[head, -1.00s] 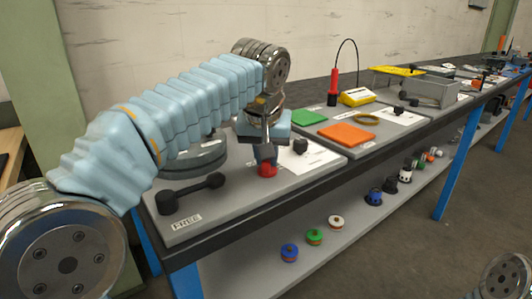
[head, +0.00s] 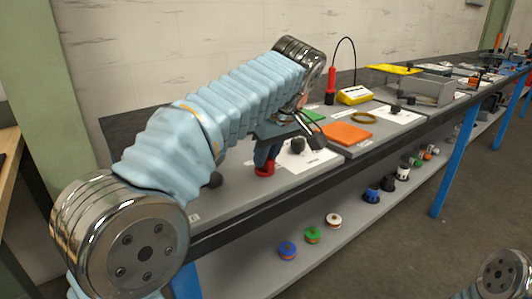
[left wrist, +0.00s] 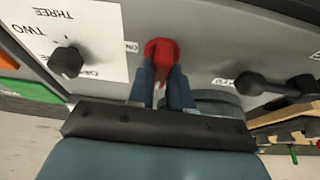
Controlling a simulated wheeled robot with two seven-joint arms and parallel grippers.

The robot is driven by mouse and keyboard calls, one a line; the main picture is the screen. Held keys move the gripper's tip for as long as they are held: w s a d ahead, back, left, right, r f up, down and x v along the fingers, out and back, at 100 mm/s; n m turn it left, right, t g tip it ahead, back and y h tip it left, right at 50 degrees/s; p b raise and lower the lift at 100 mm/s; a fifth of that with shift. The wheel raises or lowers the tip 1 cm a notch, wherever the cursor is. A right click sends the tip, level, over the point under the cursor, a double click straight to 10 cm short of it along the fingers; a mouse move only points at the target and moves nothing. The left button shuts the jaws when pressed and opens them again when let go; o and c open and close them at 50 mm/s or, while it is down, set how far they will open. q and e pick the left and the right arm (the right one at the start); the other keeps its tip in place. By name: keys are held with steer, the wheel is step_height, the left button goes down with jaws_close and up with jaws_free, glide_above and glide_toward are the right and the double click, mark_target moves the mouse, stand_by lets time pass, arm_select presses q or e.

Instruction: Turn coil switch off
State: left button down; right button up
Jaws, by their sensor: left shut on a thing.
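The red coil switch (head: 264,170) sits on the grey panel at the near left of the bench. In the left wrist view the red switch (left wrist: 161,50) shows between the fingertips, with a small label, seemingly "ON", at its left. My left gripper (head: 266,159) reaches down to the panel and is shut on the switch. In the left wrist view its two blue fingers (left wrist: 161,72) hold the red knob's sides, hiding part of it. My right gripper is out of view.
A black knob (head: 298,145) on a white sheet stands right of the switch. An orange plate (head: 347,134) lies farther right. In the left wrist view a black lever (left wrist: 280,84) lies right of the switch. My left arm covers much of the near panel.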

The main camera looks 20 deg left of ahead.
arm_select(q)
steer(key=shift+d+f, duration=0.1)
steer(key=shift+f, duration=0.25)
steer(key=c, duration=1)
jaws_free()
steer(key=shift+c, duration=0.2)
steer(key=shift+r, duration=0.15)
steer(key=shift+r, duration=0.1)
